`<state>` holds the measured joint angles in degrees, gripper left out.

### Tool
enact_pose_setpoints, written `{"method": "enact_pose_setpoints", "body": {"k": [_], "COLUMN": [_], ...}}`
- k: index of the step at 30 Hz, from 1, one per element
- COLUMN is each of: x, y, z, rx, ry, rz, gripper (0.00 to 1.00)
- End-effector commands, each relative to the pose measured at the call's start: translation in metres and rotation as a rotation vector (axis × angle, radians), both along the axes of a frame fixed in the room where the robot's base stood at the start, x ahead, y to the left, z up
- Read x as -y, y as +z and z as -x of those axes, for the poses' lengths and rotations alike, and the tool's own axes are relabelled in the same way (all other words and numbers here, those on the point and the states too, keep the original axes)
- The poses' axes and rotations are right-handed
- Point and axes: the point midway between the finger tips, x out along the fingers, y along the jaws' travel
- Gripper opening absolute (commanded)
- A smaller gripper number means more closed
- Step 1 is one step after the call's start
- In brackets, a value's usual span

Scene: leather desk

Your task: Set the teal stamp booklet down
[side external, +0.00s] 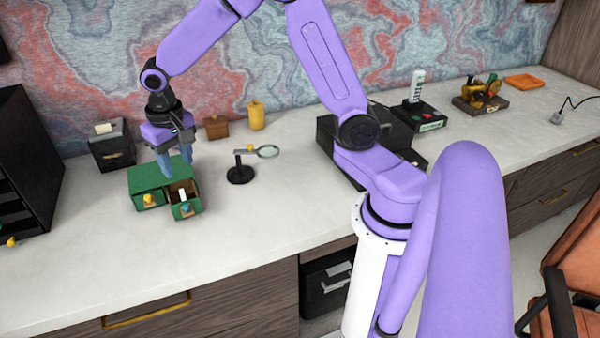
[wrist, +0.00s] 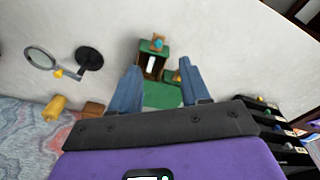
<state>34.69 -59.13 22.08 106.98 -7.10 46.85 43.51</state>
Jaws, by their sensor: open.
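I cannot clearly make out the teal stamp booklet in either view. A small green cabinet (side external: 160,178) stands at the left of the desk with one drawer (side external: 194,205) pulled out; the drawer also shows in the wrist view (wrist: 144,76). A white item (wrist: 151,64) lies in this drawer. A small teal piece (wrist: 157,43) with orange beside it is at the drawer's front; it also shows in the side view (side external: 186,208). My gripper (side external: 175,166) is open with nothing visible between its blue fingers (wrist: 159,68), above the cabinet.
A magnifier on a black stand (side external: 240,172) is right of the cabinet. A yellow pot (side external: 256,116) and a brown box (side external: 216,127) stand behind. A dark box (side external: 112,146) and a black shelf unit (side external: 28,150) are at left. The desk in front is clear.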

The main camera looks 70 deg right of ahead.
Motion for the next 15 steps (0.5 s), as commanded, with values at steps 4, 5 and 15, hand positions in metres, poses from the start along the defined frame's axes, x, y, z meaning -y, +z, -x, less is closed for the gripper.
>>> {"method": "enact_pose_setpoints", "body": {"k": [4, 5, 15], "x": [-0.024, -0.027, -0.016], "y": [0.022, 0.025, 0.041], "z": [0.07, 0.084, 0.235], "rx": [-0.021, -0.025, -0.073], "ry": [0.303, 0.364, 1.03], "rz": [0.002, 0.003, 0.01], "gripper": [0.46, 0.46, 0.46]}}
